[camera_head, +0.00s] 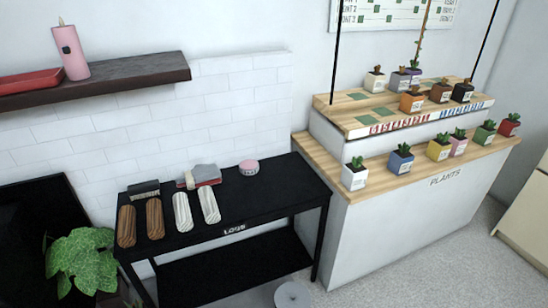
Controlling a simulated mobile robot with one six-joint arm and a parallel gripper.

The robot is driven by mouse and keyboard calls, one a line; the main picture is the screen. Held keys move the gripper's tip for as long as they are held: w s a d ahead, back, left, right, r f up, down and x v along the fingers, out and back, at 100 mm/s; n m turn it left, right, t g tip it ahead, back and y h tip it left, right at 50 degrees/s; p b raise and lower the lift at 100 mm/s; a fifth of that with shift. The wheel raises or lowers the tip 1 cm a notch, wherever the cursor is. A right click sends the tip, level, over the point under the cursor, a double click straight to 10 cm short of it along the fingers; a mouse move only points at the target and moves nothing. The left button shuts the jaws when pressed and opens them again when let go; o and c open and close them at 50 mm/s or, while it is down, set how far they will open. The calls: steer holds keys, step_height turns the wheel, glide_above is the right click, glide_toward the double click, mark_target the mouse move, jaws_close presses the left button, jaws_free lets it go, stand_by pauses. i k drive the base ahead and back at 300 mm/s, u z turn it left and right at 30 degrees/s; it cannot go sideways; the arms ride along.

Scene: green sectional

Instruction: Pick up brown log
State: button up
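Two brown logs lie side by side at the left end of the black table (262,205). The outer brown log (126,227) is nearest the table's left edge. The other brown log (155,219) is just to its right. Both lie with their long sides running from back to front. My gripper is not in view.
Two pale logs (182,212) lie right of the brown ones. A dark block (144,189), a grey-red item (205,176) and a pink round tin (249,167) are behind. A leafy plant (82,258) stands close at left. The table's right half is mostly clear.

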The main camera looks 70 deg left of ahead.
mark_target(127, 233)
steer(key=u, duration=3.8)
steer(key=i, duration=1.5)
steer(key=z, duration=0.05)
